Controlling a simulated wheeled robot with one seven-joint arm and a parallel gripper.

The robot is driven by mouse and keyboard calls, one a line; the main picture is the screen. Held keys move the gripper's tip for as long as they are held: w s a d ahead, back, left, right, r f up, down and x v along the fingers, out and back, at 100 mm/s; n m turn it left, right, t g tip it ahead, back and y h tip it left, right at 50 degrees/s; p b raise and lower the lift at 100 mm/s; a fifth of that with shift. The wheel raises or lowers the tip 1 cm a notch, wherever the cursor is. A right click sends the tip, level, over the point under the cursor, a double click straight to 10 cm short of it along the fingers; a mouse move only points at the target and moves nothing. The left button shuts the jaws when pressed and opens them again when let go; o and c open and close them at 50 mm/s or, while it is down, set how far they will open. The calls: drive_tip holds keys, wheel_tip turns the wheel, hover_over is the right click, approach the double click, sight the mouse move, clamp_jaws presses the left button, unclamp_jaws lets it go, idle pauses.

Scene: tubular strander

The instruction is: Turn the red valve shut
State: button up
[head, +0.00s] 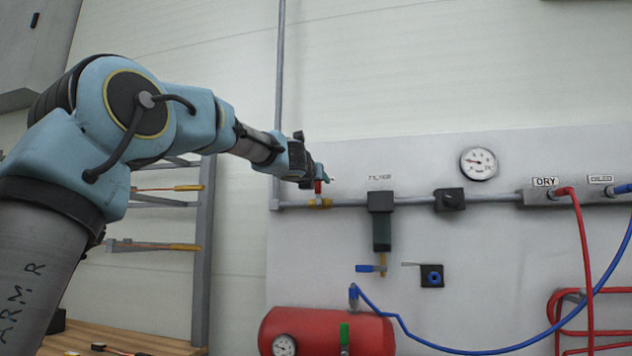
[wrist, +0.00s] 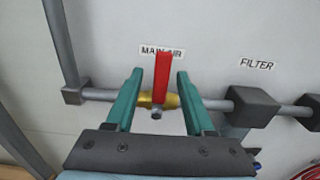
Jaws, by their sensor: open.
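The red valve handle (wrist: 161,78) sits on a brass valve body (wrist: 172,101) in the horizontal pipe, under a "MAIN AIR" label. In the wrist view the handle points up, crosswise to the pipe. My gripper (wrist: 159,72) is open, with one teal finger on each side of the handle and a visible gap on both sides. In the head view my gripper (head: 322,178) is at the valve, and only a short piece of the red handle (head: 318,188) shows above the brass body (head: 320,202). How deep the handle lies between the fingers is unclear.
Right of the valve the pipe carries a filter (head: 381,225), a dark block (head: 449,200) and a gauge (head: 479,163). A vertical pipe (wrist: 60,45) stands to the left. A red tank (head: 330,330) and blue and red hoses (head: 583,260) are lower down. The wall above is clear.

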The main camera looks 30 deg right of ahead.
drive_tip(key=shift+s, duration=0.1)
drive_tip(key=b+v, duration=0.2)
drive_tip(key=v, duration=0.8)
drive_tip(key=shift+s+a+b, duration=0.2)
drive_tip(key=shift+a+b, duration=0.1)
drive_tip(key=w+a+f+m+g+y+p, duration=0.25)
drive_tip(key=a+f+m, duration=0.55)
drive_tip(key=f, duration=0.4)
drive_tip(key=w+a+f+m+g+y+p, duration=0.2)
drive_tip(key=a+f+m+y+p, duration=0.15)
drive_tip(key=a+f+m, duration=0.65)
drive_tip(key=s+a+f+m+g+y+p, duration=0.3)
drive_tip(key=s+a+f+m, duration=0.2)
drive_tip(key=s+a+f, duration=0.4)
drive_tip(key=s+a+f+m+g+y+p, duration=0.3)
drive_tip(key=s+a+f, duration=0.7)
drive_tip(key=a, duration=0.4)
drive_tip(key=f+m+g, duration=0.1)
drive_tip(key=m, duration=0.1)
drive_tip(key=shift+a+f+m, duration=0.15)
drive_tip(key=shift+f+m, duration=0.1)
drive_tip(key=shift+m, duration=0.15)
